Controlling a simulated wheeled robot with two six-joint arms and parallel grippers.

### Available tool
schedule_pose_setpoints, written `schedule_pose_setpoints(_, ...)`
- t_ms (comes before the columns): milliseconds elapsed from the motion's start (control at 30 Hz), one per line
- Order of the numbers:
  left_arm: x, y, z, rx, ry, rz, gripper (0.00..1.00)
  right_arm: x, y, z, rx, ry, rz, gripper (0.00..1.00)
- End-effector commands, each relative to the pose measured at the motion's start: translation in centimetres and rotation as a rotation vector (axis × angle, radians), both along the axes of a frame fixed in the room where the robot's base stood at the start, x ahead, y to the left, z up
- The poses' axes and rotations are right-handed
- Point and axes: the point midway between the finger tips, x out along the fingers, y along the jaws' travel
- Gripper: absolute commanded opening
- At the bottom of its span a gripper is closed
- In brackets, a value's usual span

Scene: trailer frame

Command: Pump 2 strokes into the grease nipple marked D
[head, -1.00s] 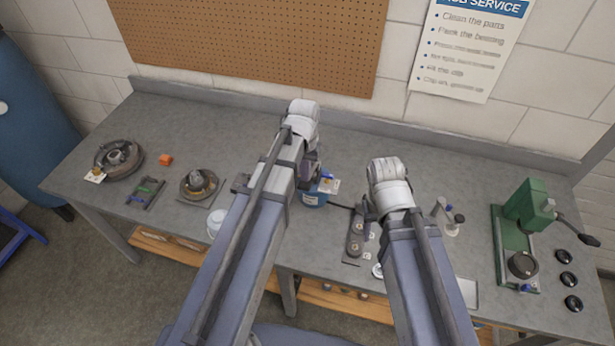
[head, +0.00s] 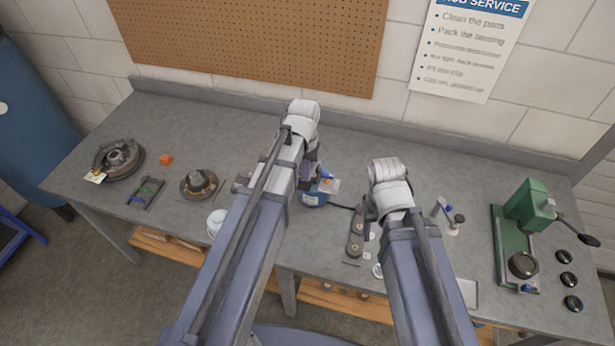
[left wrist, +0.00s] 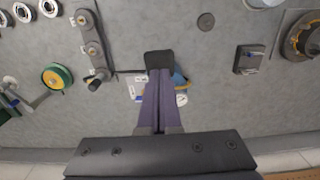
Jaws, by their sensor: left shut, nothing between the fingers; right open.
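The blue grease pump (head: 313,198) stands on the bench, partly hidden by my left arm. In the left wrist view part of its blue body (left wrist: 180,82) shows beside the fingers. My left gripper (head: 313,172) is shut and empty, above or beside the pump; contact is unclear. Its closed fingers end at a black block in the left wrist view (left wrist: 158,66). The dark nipple plate (head: 355,245) has several round fittings and small labels, too small to read; it also shows in the left wrist view (left wrist: 91,40). My right gripper (head: 369,212) is open over its far end. A dark hose (head: 341,207) runs from the pump towards the plate.
A green press (head: 525,225) stands at the right, with black knobs (head: 567,279) beside it. The bench's back strip is mostly clear.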

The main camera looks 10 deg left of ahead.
Motion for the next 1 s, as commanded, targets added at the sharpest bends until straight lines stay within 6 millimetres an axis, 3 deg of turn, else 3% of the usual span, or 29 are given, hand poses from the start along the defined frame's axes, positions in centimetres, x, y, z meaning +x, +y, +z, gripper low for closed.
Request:
schedule_pose_setpoints(567,0.0,0.0,-0.1,0.000,0.000,0.000,0.00,0.0,0.0,-0.1,0.000,0.000,0.000,0.50)
schedule_pose_setpoints(1000,0.0,0.0,-1.3,0.000,0.000,0.000,0.00,0.0,0.0,-1.3,0.000,0.000,0.000,0.50)
